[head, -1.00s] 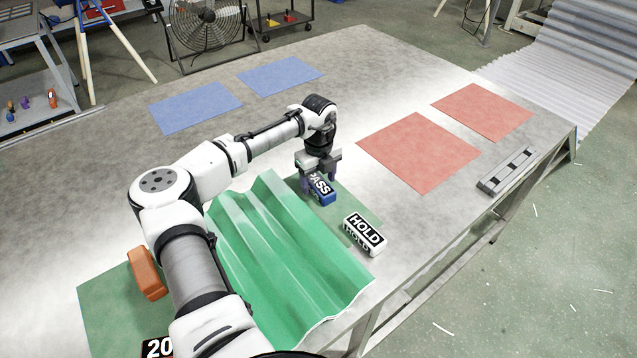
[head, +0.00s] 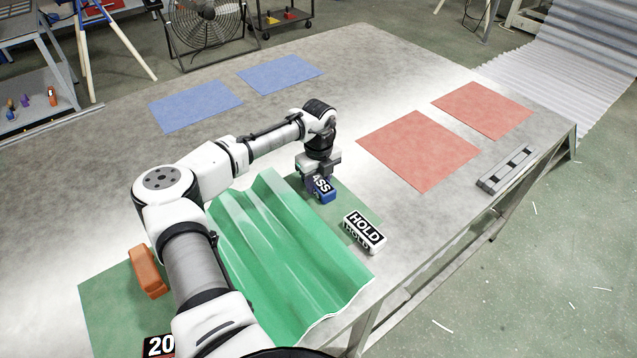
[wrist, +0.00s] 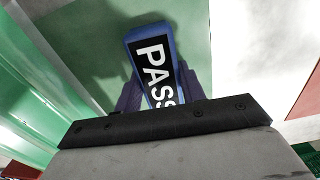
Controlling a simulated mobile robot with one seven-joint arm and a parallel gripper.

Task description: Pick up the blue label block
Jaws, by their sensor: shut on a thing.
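The blue label block (head: 324,194) has a black top with white letters, partly hidden by my gripper in the head view. In the wrist view the block (wrist: 150,42) reads "PASS", its last letter cut off by the gripper body. My gripper (head: 317,188) points down over the block, and its fingers are shut on the block's two sides. In the wrist view the gripper (wrist: 158,92) has one purple finger on each side of the block. The block is at or very near the green mat (head: 345,190); I cannot tell whether it touches.
A white block marked "HOLD" (head: 364,231) sits just right and in front. A green corrugated sheet (head: 270,250) lies to the left. An orange block (head: 148,271) is farther left. Red mats (head: 418,150) and blue mats (head: 195,105) lie flat with clear table between.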

